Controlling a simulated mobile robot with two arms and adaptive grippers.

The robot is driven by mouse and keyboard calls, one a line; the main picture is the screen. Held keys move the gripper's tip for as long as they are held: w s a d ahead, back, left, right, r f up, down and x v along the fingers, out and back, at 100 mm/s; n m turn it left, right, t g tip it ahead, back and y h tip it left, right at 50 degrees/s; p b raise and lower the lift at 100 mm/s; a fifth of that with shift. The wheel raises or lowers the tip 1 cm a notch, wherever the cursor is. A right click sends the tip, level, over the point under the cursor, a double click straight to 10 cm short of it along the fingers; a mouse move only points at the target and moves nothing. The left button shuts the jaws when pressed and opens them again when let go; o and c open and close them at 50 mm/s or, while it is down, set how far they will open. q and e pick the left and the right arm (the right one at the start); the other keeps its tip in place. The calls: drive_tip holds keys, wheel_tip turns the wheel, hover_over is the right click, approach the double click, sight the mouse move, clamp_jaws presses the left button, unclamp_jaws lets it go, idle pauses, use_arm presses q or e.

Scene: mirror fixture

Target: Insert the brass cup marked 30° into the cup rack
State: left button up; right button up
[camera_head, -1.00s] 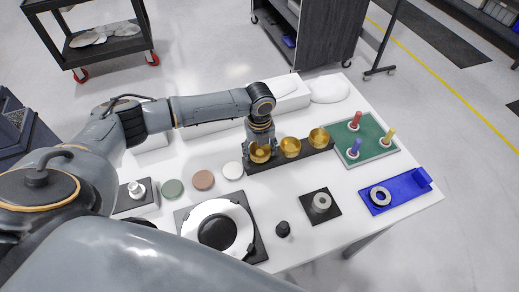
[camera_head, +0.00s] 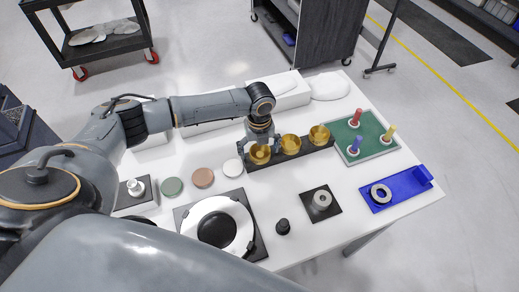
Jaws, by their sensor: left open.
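The black cup rack (camera_head: 306,152) lies on the white table, running from centre up to the right. Three brass cups sit along it: a left cup (camera_head: 260,156), a middle cup (camera_head: 290,144) and a right cup (camera_head: 319,134). The marks on the cups are too small to read, so I cannot tell which is 30°. My left gripper (camera_head: 259,150) points down at the left cup, fingers open on either side of it. I cannot tell whether the fingers touch it. The left cup is at the rack's left end; its seating is partly hidden. My right gripper is out of view.
A green board (camera_head: 373,147) with coloured pegs stands right of the rack. A blue holder (camera_head: 408,188) with a ring lies at the right edge. A round white fixture (camera_head: 242,238), a black knob (camera_head: 283,228) and a black square plate (camera_head: 312,212) lie in front. White blocks stand behind.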

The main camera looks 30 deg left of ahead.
sight(259, 154)
use_arm(q)
wheel_tip(259, 154, up, 12)
idle(0.4)
idle(0.5)
